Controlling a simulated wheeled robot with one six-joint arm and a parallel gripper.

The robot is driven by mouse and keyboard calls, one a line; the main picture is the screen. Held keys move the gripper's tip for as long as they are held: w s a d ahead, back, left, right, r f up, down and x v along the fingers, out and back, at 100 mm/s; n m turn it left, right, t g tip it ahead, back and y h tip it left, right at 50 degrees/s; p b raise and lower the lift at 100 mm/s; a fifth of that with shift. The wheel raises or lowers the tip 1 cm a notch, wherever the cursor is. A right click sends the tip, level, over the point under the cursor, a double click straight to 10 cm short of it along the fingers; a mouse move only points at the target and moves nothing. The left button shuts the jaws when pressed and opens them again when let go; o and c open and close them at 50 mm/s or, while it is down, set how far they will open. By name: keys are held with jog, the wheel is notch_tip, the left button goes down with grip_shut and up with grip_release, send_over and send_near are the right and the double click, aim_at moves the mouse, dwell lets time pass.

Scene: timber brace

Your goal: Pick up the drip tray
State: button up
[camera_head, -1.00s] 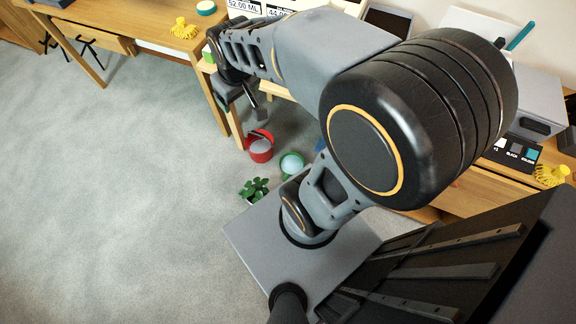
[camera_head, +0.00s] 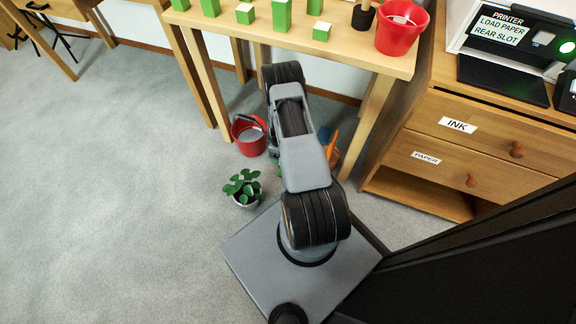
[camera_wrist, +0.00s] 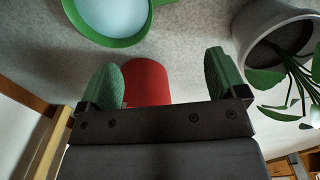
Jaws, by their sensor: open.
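A green round dish with a pale blue inside (camera_wrist: 112,18), which looks like the drip tray, lies on the floor and is cut off by the top edge of the wrist view. In the head view my arm hides nearly all of it. My gripper (camera_wrist: 166,82) is open in the wrist view, its two green fingertips apart and nothing held between them. The dish is apart from the fingertips, above and left in that view. In the head view the gripper is hidden behind my arm.
A red bucket (camera_head: 247,137) and a potted plant (camera_head: 243,188) stand on the floor; the bucket also shows beyond the fingers (camera_wrist: 148,80). The plant's grey pot (camera_wrist: 262,38) is close at right. A wooden table (camera_head: 345,48) stands behind. Carpet at left is clear.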

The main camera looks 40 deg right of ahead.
jog(key=f+b, duration=0.1)
jog(key=f, duration=0.2)
jog(key=f+b, duration=0.1)
jog(key=f, duration=0.2)
jog(key=s+f+b, duration=0.1)
jog(key=f, duration=0.3)
jog(key=shift+b, duration=0.35)
jog(key=shift+s+f+b, duration=0.15)
jog(key=shift+f+b, duration=1.75)
jog(key=shift+f, duration=1.35)
jog(key=c, duration=1.2)
jog(key=shift+r, duration=0.1)
